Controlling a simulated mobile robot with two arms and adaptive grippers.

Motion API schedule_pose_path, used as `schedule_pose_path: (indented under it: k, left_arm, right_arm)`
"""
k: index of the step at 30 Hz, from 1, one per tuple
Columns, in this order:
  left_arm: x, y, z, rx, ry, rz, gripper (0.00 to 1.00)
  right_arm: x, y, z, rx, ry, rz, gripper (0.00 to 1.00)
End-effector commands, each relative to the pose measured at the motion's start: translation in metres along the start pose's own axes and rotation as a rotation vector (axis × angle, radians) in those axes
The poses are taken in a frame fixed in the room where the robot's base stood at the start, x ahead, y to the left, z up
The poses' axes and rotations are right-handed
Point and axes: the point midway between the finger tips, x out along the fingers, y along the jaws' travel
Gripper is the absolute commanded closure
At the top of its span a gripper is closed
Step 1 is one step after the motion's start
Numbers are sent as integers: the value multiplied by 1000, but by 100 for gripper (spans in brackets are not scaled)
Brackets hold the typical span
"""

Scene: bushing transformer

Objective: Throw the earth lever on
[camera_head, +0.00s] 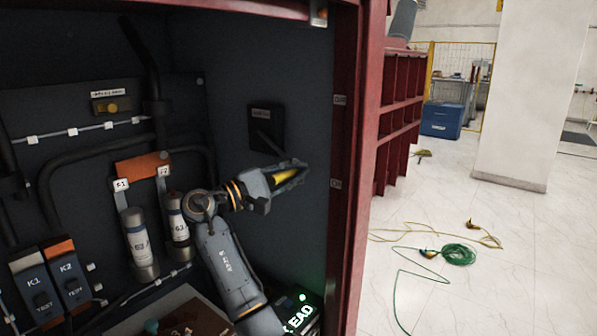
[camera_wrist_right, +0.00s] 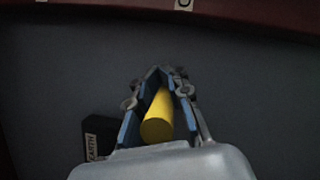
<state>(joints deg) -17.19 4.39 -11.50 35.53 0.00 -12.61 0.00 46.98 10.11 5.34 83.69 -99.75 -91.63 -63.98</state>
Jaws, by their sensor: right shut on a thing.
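The earth lever's black mounting box (camera_head: 266,122) is on the cabinet's dark right inner wall. A dark shaft runs from it down and right behind my right gripper. The lever's yellow handle (camera_head: 285,177) shows between the fingers of my right gripper (camera_head: 292,172), which points right. In the right wrist view the yellow handle (camera_wrist_right: 158,118) lies lengthwise between the fingers of my right gripper (camera_wrist_right: 163,88), which is shut on it. The box with its EARTH label (camera_wrist_right: 92,146) is at the lower left there. My left gripper is not in view.
Small labels (camera_head: 340,99) and (camera_head: 336,183) sit on the red cabinet frame (camera_head: 355,200), right of the gripper. Two cylindrical fuses (camera_head: 138,240), (camera_head: 178,220) and switches K1 and K2 (camera_head: 68,275) are to the left. Outside, a green cable coil (camera_head: 459,254) lies on the floor.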

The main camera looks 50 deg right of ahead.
Motion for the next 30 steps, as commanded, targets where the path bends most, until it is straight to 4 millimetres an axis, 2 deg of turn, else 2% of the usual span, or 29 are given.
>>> schedule_pose_path:
  k: [1,12,13,17,26,30]
  left_arm:
    - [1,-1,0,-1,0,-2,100]
    - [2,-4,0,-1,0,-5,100]
    - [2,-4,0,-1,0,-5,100]
    - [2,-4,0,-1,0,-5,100]
    - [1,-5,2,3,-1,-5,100]
    - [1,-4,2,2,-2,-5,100]
  right_arm:
    - [-3,-6,-4,-11,6,-6,100]
    - [-4,-10,-6,-19,9,-12,100]
    - [-4,-10,-7,-19,9,-12,85]
    - [-4,-10,-7,-19,10,-10,58]
    - [-3,-6,-4,-11,5,-7,57]
    - [-11,-6,-4,-11,6,-6,57]
